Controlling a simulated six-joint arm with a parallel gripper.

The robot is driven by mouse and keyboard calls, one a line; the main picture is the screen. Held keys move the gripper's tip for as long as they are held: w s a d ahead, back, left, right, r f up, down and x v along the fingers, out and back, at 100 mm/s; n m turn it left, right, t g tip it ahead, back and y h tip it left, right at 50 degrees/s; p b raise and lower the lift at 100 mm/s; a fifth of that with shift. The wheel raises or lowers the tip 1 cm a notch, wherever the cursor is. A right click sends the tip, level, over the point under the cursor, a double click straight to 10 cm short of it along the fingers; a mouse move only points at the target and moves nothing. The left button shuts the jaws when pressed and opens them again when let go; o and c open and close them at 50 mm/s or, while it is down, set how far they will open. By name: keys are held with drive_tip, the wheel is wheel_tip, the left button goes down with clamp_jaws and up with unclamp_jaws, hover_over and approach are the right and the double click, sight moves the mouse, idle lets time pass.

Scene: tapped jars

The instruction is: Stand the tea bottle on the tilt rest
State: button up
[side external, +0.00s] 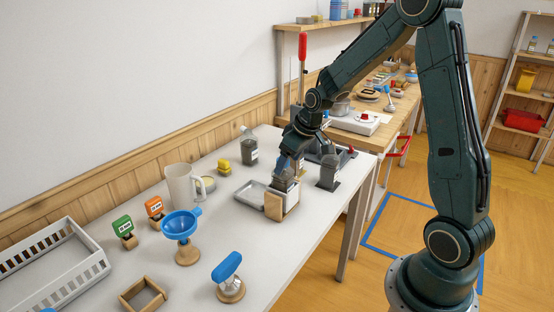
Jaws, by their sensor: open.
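My gripper (286,172) points down at the middle of the table, with its fingers open at a dark bottle (291,186) with a pale label. This bottle is at a small stand with a wooden front plate and pale side (273,206), which looks like the tilt rest. I cannot tell whether the bottle rests on it or touches the fingers. A grey bottle (249,142) with a white label is farther back and looks tilted. The labels are too small to read, so I cannot tell which holds tea.
A metal tray (249,194) lies left of the stand. The front right tabletop is clear.

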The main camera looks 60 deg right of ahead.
drive_tip(key=v, duration=0.7)
idle(0.6)
drive_tip(key=s+a+r, duration=0.8)
drive_tip(key=s+a, duration=0.2)
drive_tip(key=s+a+t, duration=0.1)
drive_tip(key=s+a, duration=0.4)
drive_tip(key=s, duration=0.6)
drive_tip(key=shift+s+r, duration=0.3)
drive_tip(key=shift+r, duration=0.1)
